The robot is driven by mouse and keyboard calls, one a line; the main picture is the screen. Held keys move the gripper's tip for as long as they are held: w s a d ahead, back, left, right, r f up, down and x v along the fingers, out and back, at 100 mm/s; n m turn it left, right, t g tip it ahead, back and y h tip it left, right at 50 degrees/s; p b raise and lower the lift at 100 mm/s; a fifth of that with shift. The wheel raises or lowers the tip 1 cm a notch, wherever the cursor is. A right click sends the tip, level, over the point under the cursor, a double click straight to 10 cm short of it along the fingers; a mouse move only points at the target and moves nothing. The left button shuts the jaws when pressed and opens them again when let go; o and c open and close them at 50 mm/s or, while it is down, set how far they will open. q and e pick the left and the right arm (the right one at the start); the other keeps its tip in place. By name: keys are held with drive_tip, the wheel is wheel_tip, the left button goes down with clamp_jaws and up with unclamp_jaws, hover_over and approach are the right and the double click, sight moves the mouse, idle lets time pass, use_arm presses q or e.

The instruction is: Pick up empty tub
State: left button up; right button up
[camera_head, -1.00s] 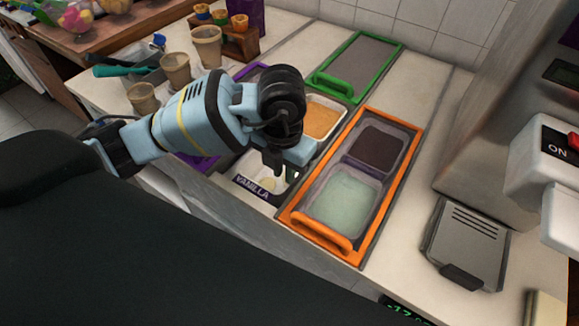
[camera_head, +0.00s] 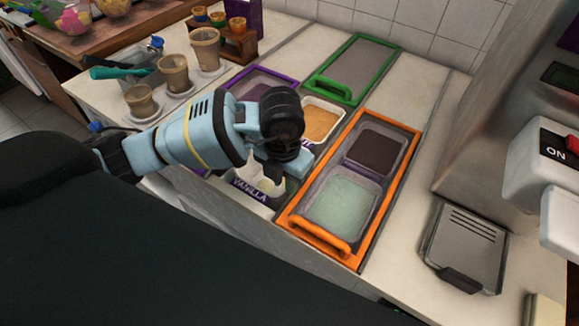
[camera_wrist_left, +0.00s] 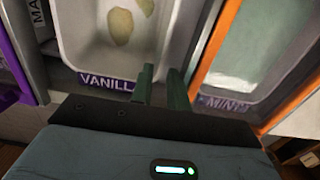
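The nearly empty vanilla tub (camera_head: 270,185) is white with a purple label. It sits in the counter well left of the orange-framed section. In the left wrist view the tub (camera_wrist_left: 107,55) shows a few pale leftovers inside. My left gripper (camera_wrist_left: 161,85) is at its front right corner, its dark fingers a little apart, one on each side of the tub's right wall. A gap shows between the fingers, so it looks open. In the head view the left gripper (camera_head: 268,172) is over the tub, and its wrist hides part of the tub. My right gripper is not in view.
The orange frame (camera_head: 372,238) with mint and dark tubs is close on the right. A caramel-coloured tub (camera_head: 320,122) lies behind. A green-framed lid (camera_head: 352,70) is at the back. Several cups (camera_head: 173,72) stand at the left. A metal appliance (camera_head: 465,245) stands at right.

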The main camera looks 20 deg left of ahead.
use_arm(q)
wheel_tip(320, 180, down, 4)
drive_tip(key=shift+w+r, duration=0.1)
drive_tip(key=shift+w, duration=0.05)
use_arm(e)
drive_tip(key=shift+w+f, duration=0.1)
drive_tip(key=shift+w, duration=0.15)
use_arm(q)
clamp_jaws()
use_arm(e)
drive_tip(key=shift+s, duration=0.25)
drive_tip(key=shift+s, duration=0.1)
use_arm(q)
drive_tip(key=shift+r, duration=0.15)
